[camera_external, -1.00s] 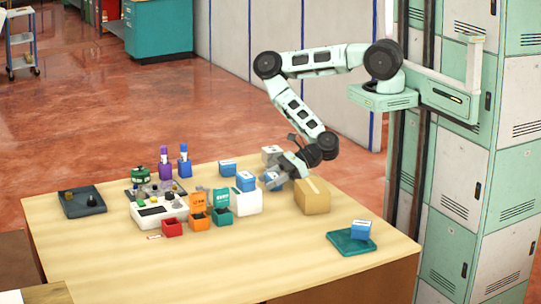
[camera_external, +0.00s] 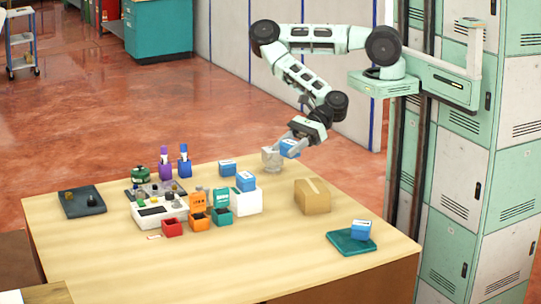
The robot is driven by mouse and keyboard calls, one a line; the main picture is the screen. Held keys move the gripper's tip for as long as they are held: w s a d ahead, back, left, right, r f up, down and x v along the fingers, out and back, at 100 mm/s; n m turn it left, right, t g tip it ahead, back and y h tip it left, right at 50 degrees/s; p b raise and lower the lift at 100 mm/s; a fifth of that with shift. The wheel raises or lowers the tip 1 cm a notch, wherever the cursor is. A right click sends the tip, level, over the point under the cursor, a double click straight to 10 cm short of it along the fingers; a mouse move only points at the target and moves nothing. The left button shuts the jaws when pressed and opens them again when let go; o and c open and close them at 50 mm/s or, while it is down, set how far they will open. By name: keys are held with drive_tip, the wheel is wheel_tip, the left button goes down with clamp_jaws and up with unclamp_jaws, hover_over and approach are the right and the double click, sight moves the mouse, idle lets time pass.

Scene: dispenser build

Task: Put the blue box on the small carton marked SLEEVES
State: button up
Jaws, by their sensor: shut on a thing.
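My gripper (camera_external: 289,143) is shut on a blue box (camera_external: 290,149) with a white top. It holds the box in the air above the far right part of the table, beside a pale grey-white item (camera_external: 271,158). A small brown carton (camera_external: 313,197) stands on the table to the right of and nearer than my gripper, with nothing on it. No SLEEVES marking is readable on it from here.
Other blue boxes stand on the table (camera_external: 228,168), on a white box (camera_external: 246,181) and on a teal tray (camera_external: 345,247). The front of the table is clear.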

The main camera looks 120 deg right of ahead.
drive_tip(key=r+n+y, duration=0.2)
hover_over(301, 189)
drive_tip(key=shift+g, duration=0.3)
wheel_tip(301, 189, down, 9)
drive_tip(key=shift+f+p, duration=0.1)
drive_tip(key=shift+p, duration=0.25)
drive_tip(key=shift+f, duration=0.25)
drive_tip(key=shift+f, duration=0.2)
drive_tip(key=o, duration=1)
drive_tip(key=shift+o, duration=0.2)
drive_tip(key=shift+r, duration=0.1)
